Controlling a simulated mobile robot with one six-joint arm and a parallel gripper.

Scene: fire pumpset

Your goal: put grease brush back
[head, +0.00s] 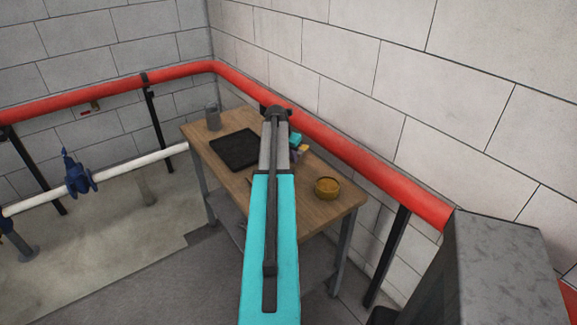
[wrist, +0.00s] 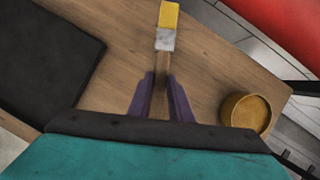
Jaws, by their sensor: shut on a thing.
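The grease brush (wrist: 166,38) has yellow bristles, a pale metal ferrule and a brown wooden handle. In the wrist view, my gripper (wrist: 161,80) has its purple fingers shut on the handle, with the bristles pointing away from me. The brush is over the wooden table; I cannot tell how high. A round ochre tin (wrist: 247,113) with an open top stands on the table to the right of my gripper; it also shows in the head view (head: 327,188). In the head view, my arm hides most of the gripper and the brush.
A black mat (head: 236,149) lies on the wooden table (head: 300,208), left of my arm. A grey cup (head: 213,117) stands at the table's far left corner. A red pipe (head: 350,156) runs along the wall behind the table. A grey box (head: 505,265) stands at right.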

